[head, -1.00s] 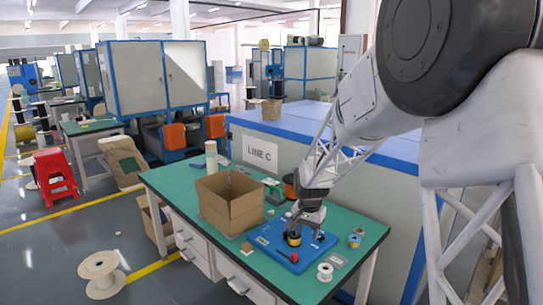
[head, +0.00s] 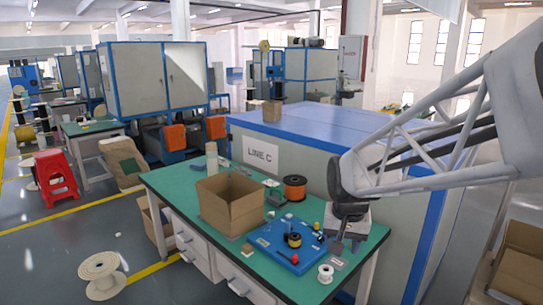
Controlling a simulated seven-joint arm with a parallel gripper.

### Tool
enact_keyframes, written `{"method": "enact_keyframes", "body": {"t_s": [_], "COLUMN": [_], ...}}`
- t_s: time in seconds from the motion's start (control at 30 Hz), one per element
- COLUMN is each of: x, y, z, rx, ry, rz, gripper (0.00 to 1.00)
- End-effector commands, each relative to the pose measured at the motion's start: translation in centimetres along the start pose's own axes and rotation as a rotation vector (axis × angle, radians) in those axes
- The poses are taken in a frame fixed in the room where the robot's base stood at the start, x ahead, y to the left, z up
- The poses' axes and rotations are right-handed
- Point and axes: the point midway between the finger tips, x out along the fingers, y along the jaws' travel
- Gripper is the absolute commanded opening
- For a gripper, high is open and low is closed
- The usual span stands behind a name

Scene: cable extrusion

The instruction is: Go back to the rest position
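My gripper (head: 338,250) hangs at the lower end of my arm, over the right part of the green table (head: 374,238). It is small and dark in the head view, and its finger gap cannot be made out. It is to the right of the blue board (head: 270,244) and apart from it. A dark spool with a yellow band (head: 292,240) sits on the board. A red knob (head: 295,259) and small yellow and red pieces (head: 318,228) are also on the board.
An open cardboard box (head: 229,212) stands left of the board. An orange spool (head: 294,188) is behind it. A white spool (head: 325,273) stands at the front right. The blue-topped LINE C cabinet (head: 262,155) stands behind the table.

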Motion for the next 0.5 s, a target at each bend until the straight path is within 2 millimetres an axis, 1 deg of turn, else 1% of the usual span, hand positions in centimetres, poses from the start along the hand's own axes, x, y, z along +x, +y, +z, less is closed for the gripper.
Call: {"method": "enact_keyframes", "body": {"t_s": [0.03, 0.23, 0.5], "x": [-0.6, -2.2, -3.6], "y": [0.5, 2.2, 4.3], "z": [1.1, 5.3, 11.0], "rx": [-0.011, -0.058, -0.124], "ry": [0.007, 0.027, 0.054], "rz": [-0.001, -0.004, -0.005], "gripper": [0.5, 0.5, 0.5]}}
